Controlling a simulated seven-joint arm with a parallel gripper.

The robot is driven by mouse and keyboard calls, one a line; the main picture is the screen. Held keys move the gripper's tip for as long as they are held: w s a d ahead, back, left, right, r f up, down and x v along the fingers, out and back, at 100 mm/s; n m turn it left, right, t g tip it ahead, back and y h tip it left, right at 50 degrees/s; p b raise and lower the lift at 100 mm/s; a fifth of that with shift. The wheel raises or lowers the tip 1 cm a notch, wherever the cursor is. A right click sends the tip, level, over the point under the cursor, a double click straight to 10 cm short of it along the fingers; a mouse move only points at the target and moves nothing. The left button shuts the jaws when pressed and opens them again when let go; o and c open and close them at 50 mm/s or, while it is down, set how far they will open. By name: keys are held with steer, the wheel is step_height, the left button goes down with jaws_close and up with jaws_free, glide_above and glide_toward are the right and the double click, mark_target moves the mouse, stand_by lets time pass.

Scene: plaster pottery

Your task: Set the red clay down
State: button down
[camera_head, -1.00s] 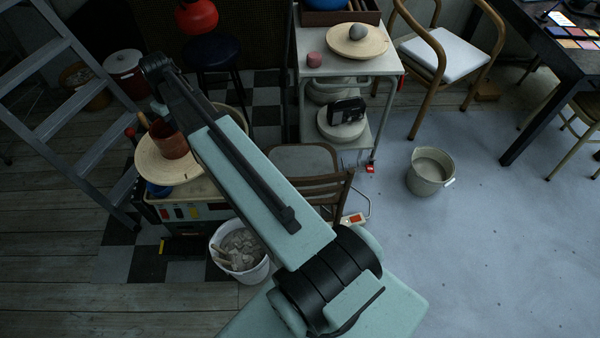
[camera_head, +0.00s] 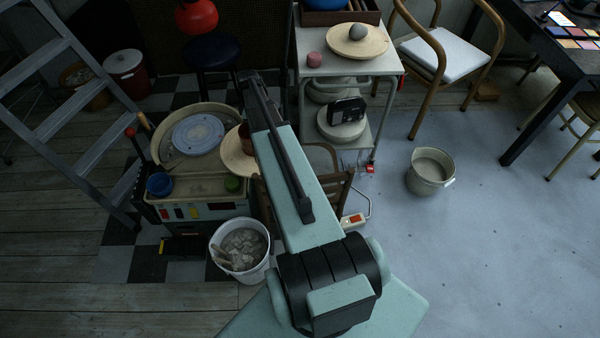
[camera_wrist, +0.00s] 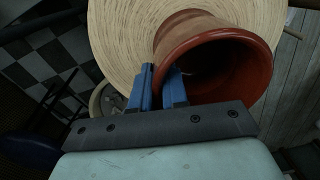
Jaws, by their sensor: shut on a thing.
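A red-brown clay pot (camera_wrist: 216,60) stands on a round pale wooden bat (camera_wrist: 118,38) in the wrist view. My gripper (camera_wrist: 160,78) is shut on the pot's near wall at the rim, with its blue fingers close together there. In the head view the pot (camera_head: 245,139) and bat (camera_head: 236,160) are partly hidden behind my arm, to the right of the potter's wheel. My fingers are hidden in that view. A small pinkish-red lump (camera_head: 315,60) sits on the cart top, apart from my gripper.
The wheel head (camera_head: 198,132) is bare. A blue cup (camera_head: 159,184) and a green item (camera_head: 233,184) are on its tray. The metal cart (camera_head: 345,68) holds another bat (camera_head: 385,43) with a grey lump. A wooden chair (camera_head: 343,187) is under my arm.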

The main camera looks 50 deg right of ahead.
steer(key=s+d+f+n, duration=0.3)
steer(key=s+d+f, duration=0.7)
steer(key=d+f, duration=0.15)
steer(key=shift+d+f, duration=0.2)
steer(key=shift+f, duration=2.2)
steer(key=shift+d+f, duration=0.2)
steer(key=shift+f, duration=2.15)
steer(key=shift+f, duration=0.15)
steer(key=c, duration=1.1)
jaws_free()
steer(key=shift+c, duration=0.2)
step_height(320, 180, up, 12)
steer(key=shift+d, duration=0.15)
steer(key=shift+w, duration=0.1)
